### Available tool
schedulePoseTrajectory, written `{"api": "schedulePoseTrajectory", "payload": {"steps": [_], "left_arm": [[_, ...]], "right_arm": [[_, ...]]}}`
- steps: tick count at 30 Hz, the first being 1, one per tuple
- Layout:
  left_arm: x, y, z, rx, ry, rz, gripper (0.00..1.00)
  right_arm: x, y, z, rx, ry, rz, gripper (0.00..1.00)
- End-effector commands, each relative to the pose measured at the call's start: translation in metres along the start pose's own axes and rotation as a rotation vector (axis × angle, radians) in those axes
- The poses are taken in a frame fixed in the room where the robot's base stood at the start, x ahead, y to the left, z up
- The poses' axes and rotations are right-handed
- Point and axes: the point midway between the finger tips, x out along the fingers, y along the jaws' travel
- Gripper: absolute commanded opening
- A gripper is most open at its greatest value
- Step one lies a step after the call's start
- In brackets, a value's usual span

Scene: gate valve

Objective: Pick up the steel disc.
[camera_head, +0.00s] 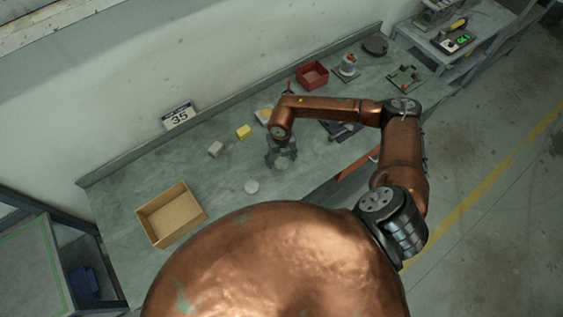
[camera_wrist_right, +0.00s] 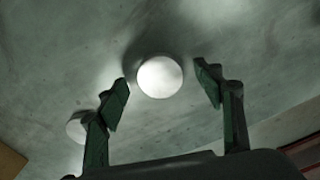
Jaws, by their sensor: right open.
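Two round pale grey pieces lie on the workbench (camera_head: 205,187), and I cannot tell from their looks which is the steel disc. One disc (camera_head: 282,164) is under my right gripper (camera_head: 279,156); in the right wrist view this bright disc (camera_wrist_right: 160,77) shows between and just beyond the fingertips. The second disc (camera_head: 252,187) lies to the left and nearer; in the right wrist view it (camera_wrist_right: 76,126) is partly hidden by the left finger. My right gripper is open and empty, pointing down, with no visible contact with the disc. My left gripper is out of view.
A tan open box (camera_head: 171,214) stands at the bench's left end. A grey block (camera_head: 215,149) and a yellow block (camera_head: 243,131) lie left of the arm. A red bin (camera_head: 312,75) and a valve-like part (camera_head: 348,65) stand farther back. The bench around the discs is clear.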

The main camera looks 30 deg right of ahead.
Motion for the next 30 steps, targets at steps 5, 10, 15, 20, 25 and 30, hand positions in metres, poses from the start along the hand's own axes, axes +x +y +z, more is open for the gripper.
{"api": "schedulePoseTrajectory", "payload": {"steps": [5,10,15,20,25,30], "left_arm": [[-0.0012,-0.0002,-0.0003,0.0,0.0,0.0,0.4],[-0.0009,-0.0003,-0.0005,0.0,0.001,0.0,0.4],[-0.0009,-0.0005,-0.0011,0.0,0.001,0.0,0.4],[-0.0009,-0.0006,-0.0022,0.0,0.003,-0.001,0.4],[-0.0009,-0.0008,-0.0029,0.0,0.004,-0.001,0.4],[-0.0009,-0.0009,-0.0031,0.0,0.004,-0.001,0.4]], "right_arm": [[0.0081,-0.0001,-0.0013,0.001,0.001,0.002,0.61],[0.0079,-0.0003,-0.0012,0.001,0.001,0.001,0.59],[0.0077,-0.0002,-0.0011,0.001,0.001,0.001,0.48],[0.0075,-0.0002,-0.001,0.001,0.001,0.001,0.36],[0.0074,-0.0002,-0.001,0.001,0.001,0.001,0.25],[0.0073,-0.0002,-0.0009,0.001,0.001,0.001,0.13]]}}
